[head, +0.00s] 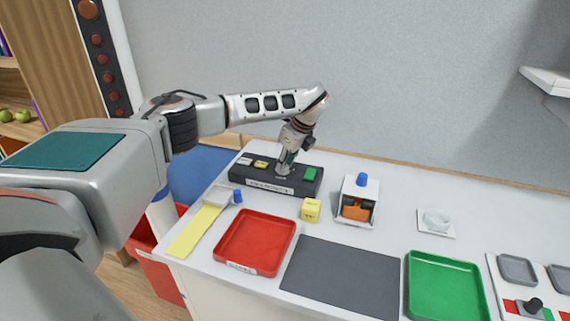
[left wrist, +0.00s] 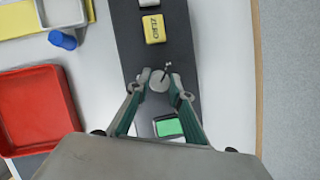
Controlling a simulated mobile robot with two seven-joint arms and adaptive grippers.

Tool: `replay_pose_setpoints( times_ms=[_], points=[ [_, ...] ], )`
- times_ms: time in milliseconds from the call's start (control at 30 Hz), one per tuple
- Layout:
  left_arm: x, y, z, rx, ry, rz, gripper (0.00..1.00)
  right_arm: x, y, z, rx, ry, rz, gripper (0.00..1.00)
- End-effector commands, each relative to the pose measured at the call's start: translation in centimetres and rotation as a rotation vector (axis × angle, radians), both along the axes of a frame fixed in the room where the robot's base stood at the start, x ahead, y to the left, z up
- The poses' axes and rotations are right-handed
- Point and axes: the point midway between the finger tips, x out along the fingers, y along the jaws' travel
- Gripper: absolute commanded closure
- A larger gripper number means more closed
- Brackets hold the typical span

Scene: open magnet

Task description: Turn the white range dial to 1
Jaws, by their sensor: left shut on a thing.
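A long dark box (head: 302,185) stands at the back left of the white table. It carries a whitish round dial (left wrist: 159,80) with a thin dark pointer, a yellow button (left wrist: 153,29) marked ZERO and a green panel (left wrist: 168,127). My left gripper (head: 284,168) reaches down onto the box from above. In the left wrist view my left gripper (left wrist: 160,77) has its fingertips on both sides of the dial, shut on it. The pointer sticks out toward the upper right there. Any scale figures around the dial are too small to read. My right gripper is not in view.
A red tray (head: 256,228), a grey mat (head: 342,276) and a green tray (head: 446,289) lie in front. A yellow cube (head: 311,210), an orange-and-white device (head: 357,202) and a white round knob on a plate (head: 436,221) stand nearby.

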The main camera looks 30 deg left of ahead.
Motion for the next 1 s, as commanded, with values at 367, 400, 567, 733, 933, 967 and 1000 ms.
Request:
replay_pose_setpoints(
  times_ms=[367,400,567,733,933,967,1000],
  points=[
    [0.0,0.0,0.0,-0.001,0.0,0.001,0.62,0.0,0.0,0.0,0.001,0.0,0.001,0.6],
    [0.0,0.0,0.0,0.0,0.0,0.0,0.62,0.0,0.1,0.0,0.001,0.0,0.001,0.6],
    [0.0,0.0,0.1,0.0,-0.001,0.0,0.62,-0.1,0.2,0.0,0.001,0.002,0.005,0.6],
    [-0.1,-0.7,1.7,0.0,-0.003,-0.002,0.62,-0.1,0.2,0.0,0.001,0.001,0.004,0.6],
    [-0.4,-2.1,5.4,0.001,-0.004,-0.003,0.62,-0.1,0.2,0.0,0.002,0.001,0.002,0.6],
    [-0.4,-2.4,6.0,-0.001,-0.005,-0.002,0.62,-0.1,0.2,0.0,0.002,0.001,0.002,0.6],
    [-0.5,-2.7,6.8,-0.001,-0.004,-0.001,0.62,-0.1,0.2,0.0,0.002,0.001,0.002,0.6]
  ],
)
